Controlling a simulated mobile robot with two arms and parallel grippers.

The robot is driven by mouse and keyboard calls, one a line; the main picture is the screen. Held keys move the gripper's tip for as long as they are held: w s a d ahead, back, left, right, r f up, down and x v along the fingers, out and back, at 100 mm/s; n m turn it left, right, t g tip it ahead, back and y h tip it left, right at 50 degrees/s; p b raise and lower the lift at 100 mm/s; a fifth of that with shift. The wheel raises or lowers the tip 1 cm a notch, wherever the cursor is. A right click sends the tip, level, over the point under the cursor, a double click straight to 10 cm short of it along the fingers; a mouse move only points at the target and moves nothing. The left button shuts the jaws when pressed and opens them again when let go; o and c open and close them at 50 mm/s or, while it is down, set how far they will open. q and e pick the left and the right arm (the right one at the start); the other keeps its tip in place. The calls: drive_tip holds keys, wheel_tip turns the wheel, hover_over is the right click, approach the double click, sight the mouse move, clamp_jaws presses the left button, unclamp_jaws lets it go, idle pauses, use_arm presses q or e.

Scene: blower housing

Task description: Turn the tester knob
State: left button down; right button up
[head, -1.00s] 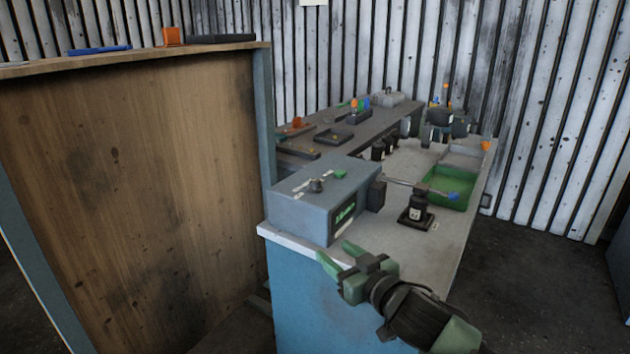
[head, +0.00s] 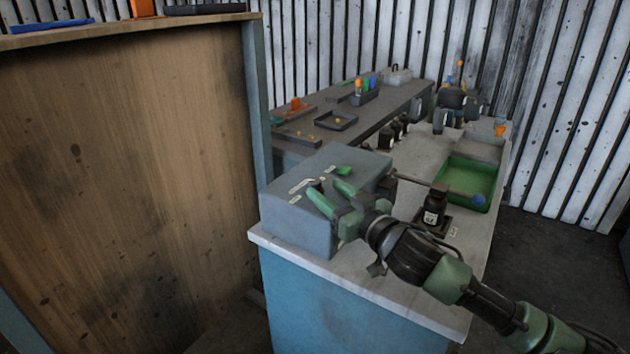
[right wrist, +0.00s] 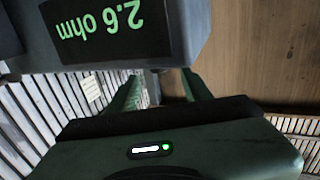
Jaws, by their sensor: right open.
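The tester is a blue-grey box (head: 300,230) on the near end of the bench. Its top carries white labels and a small green part (head: 343,170). The knob on its top is largely hidden by my right gripper in the head view, and I cannot make it out in the right wrist view. My right gripper (head: 325,188) is open, its green fingers over the tester's top; I cannot tell whether they touch it. The right wrist view shows the tester's display (right wrist: 105,25) upside down, reading 2.6 ohm. My left gripper is not in view.
A dark side bench (head: 365,125) holds small parts. A tall wooden panel (head: 130,170) stands at the left.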

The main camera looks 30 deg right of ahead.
sight(319, 184)
drive_tip(key=w, duration=0.4)
drive_tip(key=shift+w+d+f, duration=0.1)
drive_tip(key=shift+w, duration=0.7)
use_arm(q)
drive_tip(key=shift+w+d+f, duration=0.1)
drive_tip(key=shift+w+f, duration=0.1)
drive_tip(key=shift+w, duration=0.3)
use_arm(e)
drive_tip(key=shift+w, duration=0.15)
clamp_jaws()
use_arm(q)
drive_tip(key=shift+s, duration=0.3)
